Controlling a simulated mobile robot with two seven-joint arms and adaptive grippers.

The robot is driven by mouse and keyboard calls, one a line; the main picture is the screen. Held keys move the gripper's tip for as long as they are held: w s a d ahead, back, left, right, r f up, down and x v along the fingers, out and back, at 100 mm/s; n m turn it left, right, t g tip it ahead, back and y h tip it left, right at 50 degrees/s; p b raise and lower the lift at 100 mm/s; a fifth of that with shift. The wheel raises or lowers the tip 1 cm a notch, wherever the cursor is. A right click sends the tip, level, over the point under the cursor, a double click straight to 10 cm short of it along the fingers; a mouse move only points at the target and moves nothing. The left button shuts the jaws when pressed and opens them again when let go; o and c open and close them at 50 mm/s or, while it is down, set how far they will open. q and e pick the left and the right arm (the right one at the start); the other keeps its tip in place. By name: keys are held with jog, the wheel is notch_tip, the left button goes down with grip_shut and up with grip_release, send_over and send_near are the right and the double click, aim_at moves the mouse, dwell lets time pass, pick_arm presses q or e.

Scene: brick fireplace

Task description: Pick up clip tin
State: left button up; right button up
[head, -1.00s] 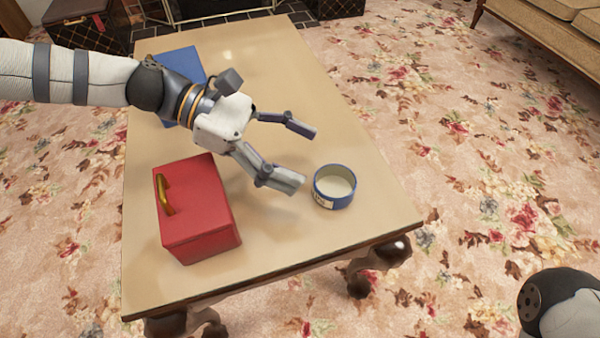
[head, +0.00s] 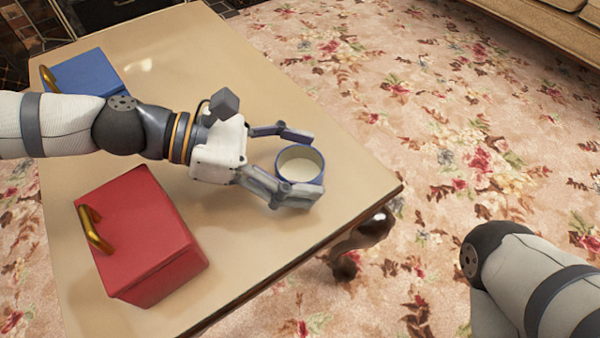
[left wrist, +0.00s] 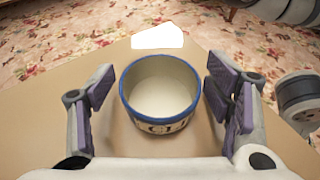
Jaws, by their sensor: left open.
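The clip tin (head: 300,164) is a small round open tin with a blue rim and a pale inside. It stands upright on the table near the right edge. In the left wrist view the tin (left wrist: 160,92) sits between the two finger pads, with a lettered label on its near side. My left gripper (head: 297,166) is open, with one finger on each side of the tin. In the left wrist view the gripper (left wrist: 163,95) shows a gap on both sides, the left one small. My right gripper is out of view; only part of the right arm shows.
A red box (head: 145,240) with a gold handle stands on the table (head: 235,260) at the near left. A blue box (head: 90,78) with a similar handle stands at the far left. A flowered carpet (head: 440,120) surrounds the table. A sofa (head: 560,20) is at the top right.

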pick_arm(q)
jog(key=shift+d+f, duration=0.15)
jog(key=shift+d, duration=0.15)
jog(key=c, duration=1)
